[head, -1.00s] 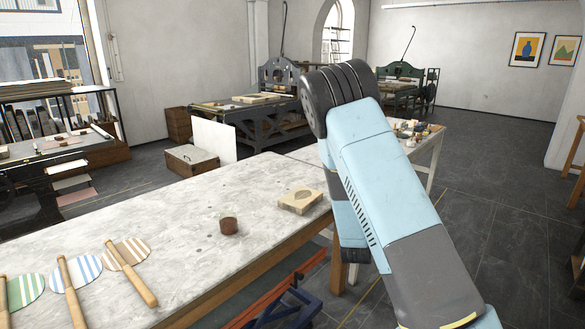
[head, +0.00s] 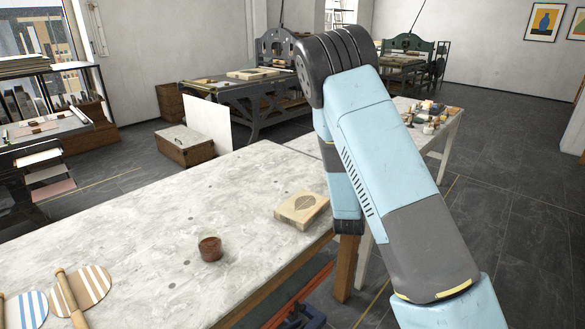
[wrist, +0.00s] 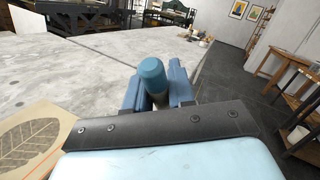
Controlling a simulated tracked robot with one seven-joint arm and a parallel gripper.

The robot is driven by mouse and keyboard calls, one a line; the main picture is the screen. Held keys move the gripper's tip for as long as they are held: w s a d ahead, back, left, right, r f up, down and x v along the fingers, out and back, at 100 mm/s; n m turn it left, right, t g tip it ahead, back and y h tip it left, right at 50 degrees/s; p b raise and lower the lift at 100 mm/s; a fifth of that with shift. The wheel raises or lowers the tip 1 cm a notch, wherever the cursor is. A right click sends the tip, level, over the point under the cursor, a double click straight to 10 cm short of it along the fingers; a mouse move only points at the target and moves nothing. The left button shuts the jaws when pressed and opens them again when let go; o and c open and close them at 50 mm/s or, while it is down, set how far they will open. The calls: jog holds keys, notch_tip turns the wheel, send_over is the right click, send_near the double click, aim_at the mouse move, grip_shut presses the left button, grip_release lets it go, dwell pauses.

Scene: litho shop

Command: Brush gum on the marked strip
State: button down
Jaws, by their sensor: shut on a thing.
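A pale stone block (head: 302,207) with a dark leaf drawing lies near the right edge of the grey worktable (head: 130,235). It also shows at the lower left of the wrist view (wrist: 18,120), with a thin orange line along its near side. A small reddish-brown pot (head: 210,249) stands on the table, left of and nearer than the block. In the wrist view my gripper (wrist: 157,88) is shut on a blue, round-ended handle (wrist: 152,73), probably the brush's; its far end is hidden. The gripper is beside the block, apart from it in the picture. My arm hides the gripper in the head view.
Striped round paddles with wooden handles (head: 70,295) lie at the table's near left. A side table with small jars (head: 430,115) stands behind my arm. Presses (head: 245,90) stand at the back. The table's middle is clear.

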jog(key=shift+w+d, duration=0.15)
jog(key=shift+w, duration=0.4)
